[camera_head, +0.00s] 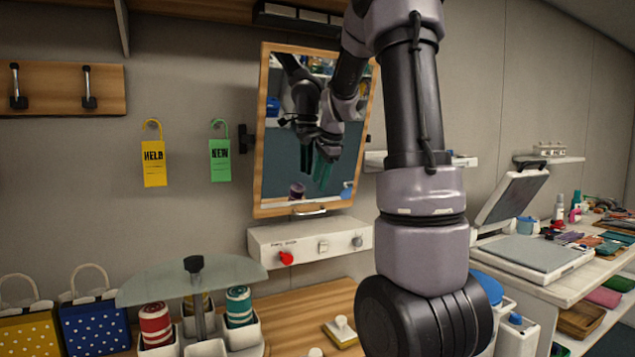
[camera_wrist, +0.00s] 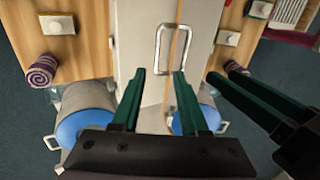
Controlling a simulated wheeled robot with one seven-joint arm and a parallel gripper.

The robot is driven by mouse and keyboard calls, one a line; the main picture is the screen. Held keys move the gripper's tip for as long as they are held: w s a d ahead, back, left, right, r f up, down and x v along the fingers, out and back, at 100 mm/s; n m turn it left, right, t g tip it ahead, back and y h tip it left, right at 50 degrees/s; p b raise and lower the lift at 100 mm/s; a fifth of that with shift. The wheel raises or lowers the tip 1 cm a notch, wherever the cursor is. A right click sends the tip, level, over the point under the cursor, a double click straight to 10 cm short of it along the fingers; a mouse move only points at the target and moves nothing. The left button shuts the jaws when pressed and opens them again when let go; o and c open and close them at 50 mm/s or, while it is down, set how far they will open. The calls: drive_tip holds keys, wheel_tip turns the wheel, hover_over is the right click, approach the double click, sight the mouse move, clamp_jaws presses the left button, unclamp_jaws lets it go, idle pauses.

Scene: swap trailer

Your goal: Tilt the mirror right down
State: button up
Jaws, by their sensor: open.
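The wood-framed mirror (camera_head: 277,165) is on the back wall in the head view, leaning slightly to the right in the picture. A metal handle (camera_head: 310,212) is at its lower edge. In the wrist view the handle (camera_wrist: 161,45) is just ahead of my gripper (camera_wrist: 160,72), beside the mirror's wooden edge (camera_wrist: 182,48). The green fingers are apart with nothing held; I cannot tell whether one touches the handle. The right half of the wrist view appears to be reflection, including my fingers. In the head view my gripper shows only as a reflection.
A white control box (camera_head: 315,240) with a red knob is below the mirror. Yellow (camera_head: 154,165) and green (camera_head: 220,160) tags hang left of the mirror. A heat press (camera_head: 530,252) is at right.

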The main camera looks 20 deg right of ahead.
drive_tip(key=s+a+r+n, duration=0.1)
drive_tip(key=s+a+n, duration=0.3)
drive_tip(key=s, duration=0.5)
drive_tip(key=s+a+r+n+t+y, duration=0.1)
drive_tip(key=s+a+n, duration=0.4)
drive_tip(key=s, duration=0.5)
drive_tip(key=s+a+r+n, duration=0.2)
drive_tip(key=s+a+n, duration=0.2)
drive_tip(key=s, duration=0.5)
drive_tip(key=shift+s+a+t+y, duration=0.2)
drive_tip(key=shift+a+t+y, duration=0.15)
drive_tip(key=shift+a, duration=0.7)
idle(0.5)
